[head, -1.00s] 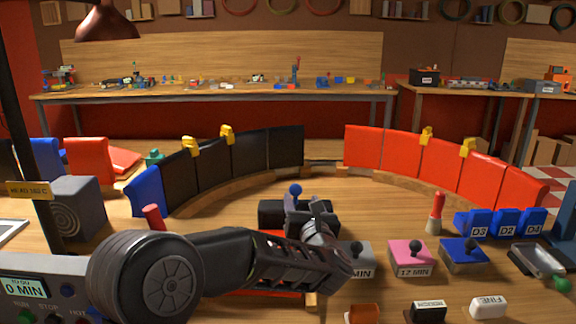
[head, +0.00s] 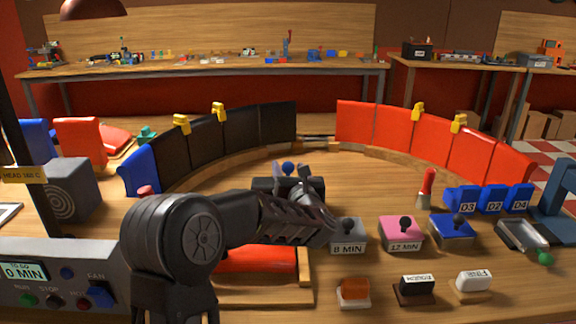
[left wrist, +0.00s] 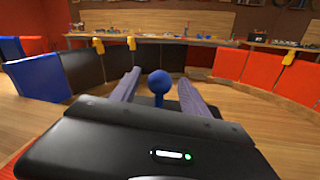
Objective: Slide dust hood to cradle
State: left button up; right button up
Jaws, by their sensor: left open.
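A dark block (head: 262,187) with a blue ball knob (head: 288,168) stands mid-table in the head view; it may be the dust hood, but I cannot tell for sure. My left gripper (head: 290,171) is open with its fingers at the knob. In the left wrist view, the blue knob (left wrist: 159,82) stands between the two spread fingers of the gripper (left wrist: 160,86), with a gap on each side. The block's front is partly hidden by my left arm. No cradle is clearly recognisable; a wooden frame (head: 305,278) holding a red piece lies in front. My right gripper is not in view.
Black panels (head: 207,144) and red panels (head: 433,142) curve behind on a wooden arc. To the right stand grey, pink (head: 401,233) and blue knobbed blocks, and a red-tipped post (head: 427,188). A control box (head: 60,275) fills the front left.

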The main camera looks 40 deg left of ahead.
pick_arm(q)
jog(key=shift+w+a, duration=0.45)
jog(key=shift+a, duration=0.05)
grip_shut()
dwell(1.2)
